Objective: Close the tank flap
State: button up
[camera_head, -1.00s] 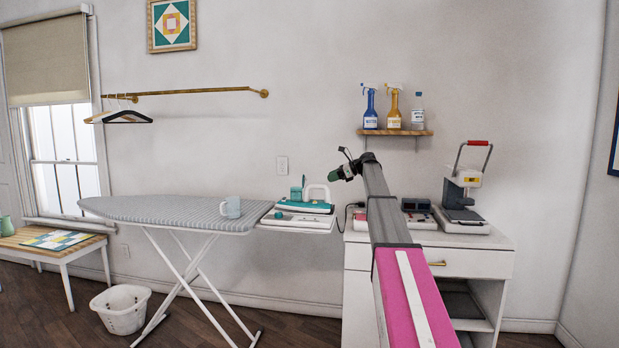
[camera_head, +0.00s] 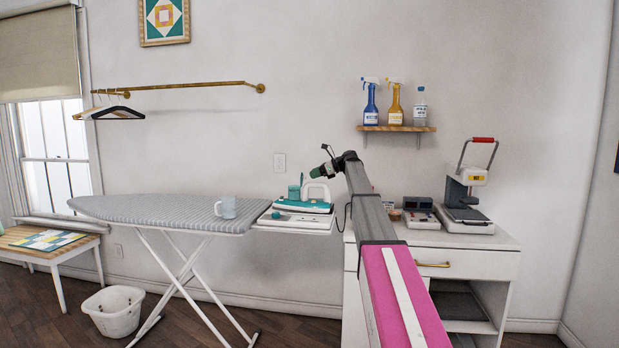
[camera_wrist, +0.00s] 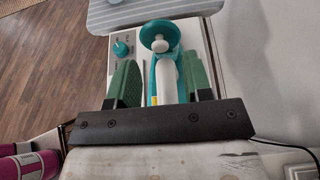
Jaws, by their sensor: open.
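The white and teal steam iron station (camera_head: 296,221) sits at the right end of the ironing board. A small teal piece (camera_head: 294,192) stands upright at its back; it may be the tank flap, but I cannot tell for sure. In the wrist view a round teal part (camera_wrist: 160,33) shows at the far end of the station, beyond a white handle-like part (camera_wrist: 166,82). My gripper (camera_head: 318,172) is above the station's right side. In the wrist view its green fingers (camera_wrist: 160,72) are open, one on each side of the white part; contact cannot be told.
A control knob (camera_wrist: 122,48) is on the station's left. To the right, a white cabinet (camera_head: 470,258) carries a heat press (camera_head: 468,195) and small boxes. A bottle shelf (camera_head: 396,128) hangs above.

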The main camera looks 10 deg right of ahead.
jog(key=shift+x, duration=1.55)
grip_shut()
